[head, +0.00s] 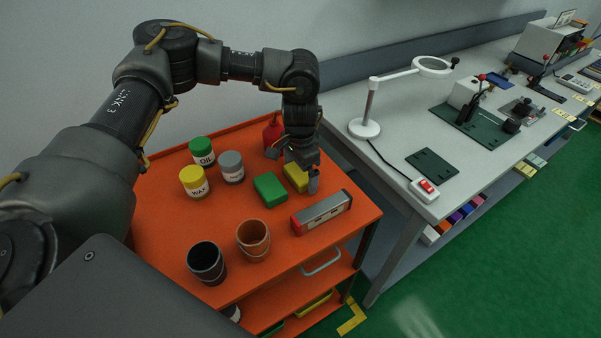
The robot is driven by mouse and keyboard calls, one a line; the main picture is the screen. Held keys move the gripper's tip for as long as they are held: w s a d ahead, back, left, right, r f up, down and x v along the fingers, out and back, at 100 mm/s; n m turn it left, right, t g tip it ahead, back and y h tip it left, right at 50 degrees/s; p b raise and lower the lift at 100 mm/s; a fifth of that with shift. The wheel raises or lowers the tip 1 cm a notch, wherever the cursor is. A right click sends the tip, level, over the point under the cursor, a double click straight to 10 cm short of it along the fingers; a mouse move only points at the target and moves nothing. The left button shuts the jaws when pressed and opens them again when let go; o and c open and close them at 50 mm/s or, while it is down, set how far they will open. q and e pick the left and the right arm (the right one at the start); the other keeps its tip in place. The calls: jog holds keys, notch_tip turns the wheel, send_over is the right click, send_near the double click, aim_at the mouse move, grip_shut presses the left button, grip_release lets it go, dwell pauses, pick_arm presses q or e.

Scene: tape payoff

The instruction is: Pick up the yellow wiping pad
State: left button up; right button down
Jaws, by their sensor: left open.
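The yellow wiping pad (294,177) lies on the orange cart top, partly hidden by my left gripper. My left gripper (296,178) points down over it, with its open fingers on either side of the pad. I cannot tell whether the fingers touch it. A green pad (270,190) lies just left of the yellow one. My right gripper is not in view.
On the cart (205,270) stand an oil jar (202,152), a yellow-lidded jar (194,182), a grey-lidded jar (231,167), a red bottle (272,132), a black cup (206,262), a brown cup (253,240) and a grey-red level-like bar (321,212). A workbench (390,150) with a magnifier lamp stands right.

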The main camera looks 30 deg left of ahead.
pick_arm(q)
jog(key=shift+f, duration=0.15)
jog(key=c, duration=0.9)
